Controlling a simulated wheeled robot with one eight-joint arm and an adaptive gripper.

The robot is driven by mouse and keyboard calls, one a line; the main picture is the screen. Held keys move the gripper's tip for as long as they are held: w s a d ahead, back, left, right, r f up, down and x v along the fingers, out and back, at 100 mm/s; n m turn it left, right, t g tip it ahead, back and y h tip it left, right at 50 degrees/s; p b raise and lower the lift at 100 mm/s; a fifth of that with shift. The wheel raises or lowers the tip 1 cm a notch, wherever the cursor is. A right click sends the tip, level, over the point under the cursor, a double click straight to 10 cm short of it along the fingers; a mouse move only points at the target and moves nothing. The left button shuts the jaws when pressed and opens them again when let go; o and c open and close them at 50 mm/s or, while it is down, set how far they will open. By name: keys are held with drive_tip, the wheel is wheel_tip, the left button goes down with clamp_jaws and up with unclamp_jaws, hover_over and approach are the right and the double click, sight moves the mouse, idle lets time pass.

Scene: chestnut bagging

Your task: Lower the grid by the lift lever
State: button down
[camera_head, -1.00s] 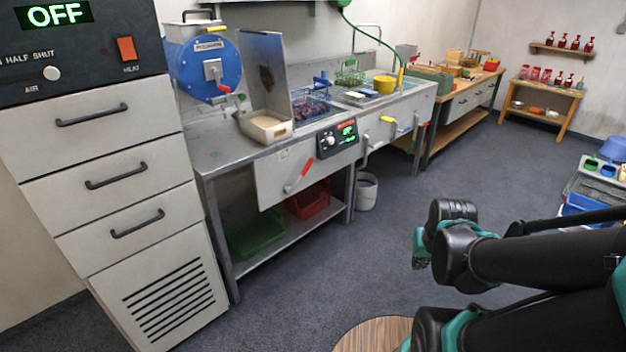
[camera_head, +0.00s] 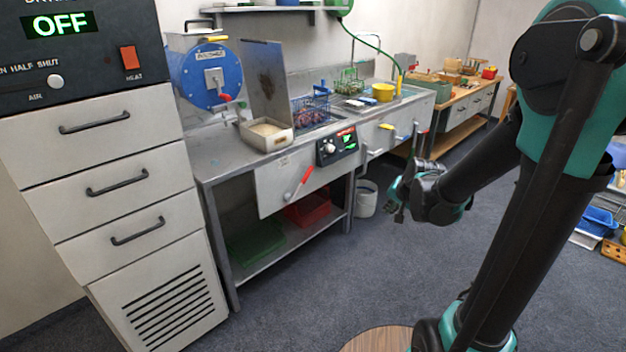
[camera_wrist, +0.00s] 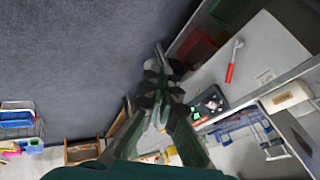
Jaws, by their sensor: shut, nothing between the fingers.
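A blue wire basket (camera_head: 312,110) with dark reddish contents sits in the steel counter's basin. A green wire rack (camera_head: 348,82) stands farther right. Several levers show on the counter front: a red-handled one (camera_head: 300,183) on the left panel, a yellow-handled one (camera_head: 387,127) and another red-handled one (camera_head: 424,132) on the right. I cannot tell which one is the lift lever. My gripper (camera_head: 398,211) is shut and empty, in the air in front of the counter, apart from the levers. In the wrist view my gripper (camera_wrist: 160,88) shows dark, with a red-handled lever (camera_wrist: 231,62) beyond it.
A control box (camera_head: 337,146) with green digits is on the counter front. A white bucket (camera_head: 366,200) stands on the floor under the counter's right part. A drawer cabinet (camera_head: 105,185) stands at left. The grey floor before the counter is clear.

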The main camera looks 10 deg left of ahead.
drive_tip(key=w+a+f+m+t+y, duration=0.1)
drive_tip(key=w+a+f+m, duration=0.2)
drive_tip(key=w, duration=0.5)
drive_tip(key=w+a+m+t+y, duration=0.1)
drive_tip(key=w+a+m, duration=0.1)
drive_tip(key=w+a, duration=0.55)
drive_tip(key=w+a+f+m+t+y, duration=0.1)
drive_tip(key=w+a+f+m, duration=0.15)
drive_tip(key=w, duration=0.75)
drive_tip(key=w+a+f+m+t+y, duration=0.1)
drive_tip(key=w+a+f+m+t, duration=0.1)
drive_tip(key=w+a+f+m, duration=0.5)
drive_tip(key=w+a+f, duration=0.3)
drive_tip(key=w+f, duration=0.1)
drive_tip(key=shift+f+y, duration=0.3)
drive_tip(key=shift+f, duration=0.1)
drive_tip(key=shift+w+a+m, duration=0.1)
drive_tip(key=shift+m, duration=0.15)
drive_tip(key=w+a, duration=0.6)
drive_tip(key=shift+w+a+f, duration=0.2)
drive_tip(key=shift+a+f, duration=0.2)
